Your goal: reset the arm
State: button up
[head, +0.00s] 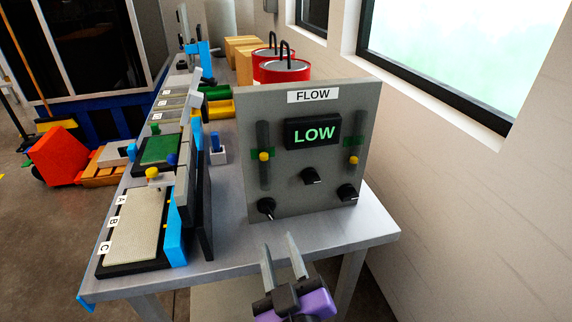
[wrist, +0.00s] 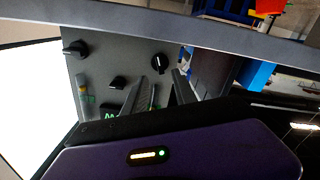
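My gripper (head: 279,244) is in front of the table's near edge in the head view, just below the grey flow panel (head: 283,182). Its two fingers point up toward the panel and stand apart, with nothing between them. In the wrist view the fingers of my gripper (wrist: 170,76) also stand apart and empty, and the panel (wrist: 105,62) appears upside down behind them. The panel's display (head: 314,134) reads LOW. The panel has several black knobs and two sliders with yellow handles. I cannot tell the exact gap between the fingertips and the panel.
The grey table (head: 350,232) runs away from me. A black tray with a pale pad (head: 133,235) marked A, B, C lies at its near left. Red cans (head: 279,71) stand behind the panel. A wall with a window (head: 450,60) is at the right. Open floor shows at the left.

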jog(key=s+d+m+g+h+p, duration=0.1)
jog(key=s+d+m+p, duration=0.1)
jog(key=s+d, duration=0.5)
jog(key=s+d+m+h+p, duration=0.2)
jog(key=s+d, duration=0.6)
jog(key=s, duration=0.6)
jog(key=s+d+m+g+h+p, duration=0.1)
jog(key=s+d+p, duration=0.4)
jog(key=s, duration=0.6)
jog(key=d+m+h, duration=0.1)
jog(key=d+m, duration=0.1)
jog(key=shift+s+d+r+m+g, duration=0.15)
jog(key=shift+d+r+m+g, duration=0.05)
jog(key=shift+d+m+g, duration=0.1)
